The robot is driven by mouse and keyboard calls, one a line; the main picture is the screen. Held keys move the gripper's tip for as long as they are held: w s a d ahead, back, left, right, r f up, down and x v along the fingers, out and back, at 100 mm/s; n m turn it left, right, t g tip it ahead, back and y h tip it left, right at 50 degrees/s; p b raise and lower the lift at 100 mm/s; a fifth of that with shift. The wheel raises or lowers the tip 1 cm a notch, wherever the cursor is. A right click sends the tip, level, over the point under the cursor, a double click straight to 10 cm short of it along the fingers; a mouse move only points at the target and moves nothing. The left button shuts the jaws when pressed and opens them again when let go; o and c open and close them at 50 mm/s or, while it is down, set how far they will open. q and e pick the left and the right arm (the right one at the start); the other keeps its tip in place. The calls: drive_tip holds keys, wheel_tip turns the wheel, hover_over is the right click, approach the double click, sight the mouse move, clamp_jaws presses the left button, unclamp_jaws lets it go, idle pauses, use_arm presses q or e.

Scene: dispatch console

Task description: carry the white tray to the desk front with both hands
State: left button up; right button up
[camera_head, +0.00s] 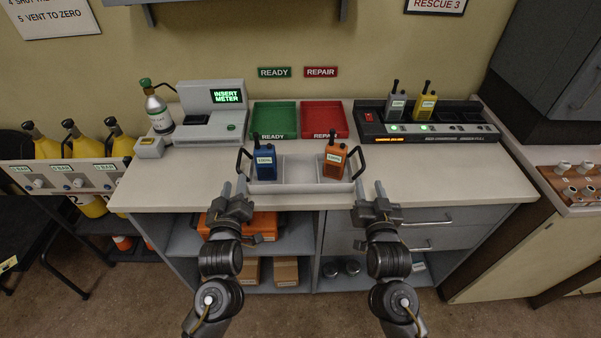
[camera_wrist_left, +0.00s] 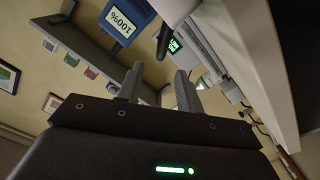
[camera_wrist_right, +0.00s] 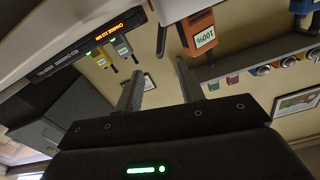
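The white tray (camera_head: 300,188) sits on the desk near its front edge. It has a black handle at each end and holds a blue radio (camera_head: 265,163) at left and an orange radio (camera_head: 334,162) at right. My left gripper (camera_head: 234,189) is open in front of the left handle (camera_head: 239,160). My right gripper (camera_head: 370,190) is open in front of the right handle (camera_head: 358,163). In the left wrist view the fingers (camera_wrist_left: 157,85) are apart and empty, with a dark handle beyond. In the right wrist view the fingers (camera_wrist_right: 159,85) are also apart, a dark handle beyond them.
Behind the tray lie a green READY bin (camera_head: 275,118) and a red REPAIR bin (camera_head: 324,118). A meter console (camera_head: 211,113) stands at left, a charger rack (camera_head: 425,133) with grey and yellow radios at right. The desk (camera_head: 430,188) is bare on both sides of the tray.

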sight(241, 151)
use_arm(q)
drive_tip(key=shift+s+r, duration=0.1)
drive_tip(key=shift+s, duration=0.05)
use_arm(e)
drive_tip(key=shift+s+r, duration=0.1)
drive_tip(key=shift+s, duration=0.05)
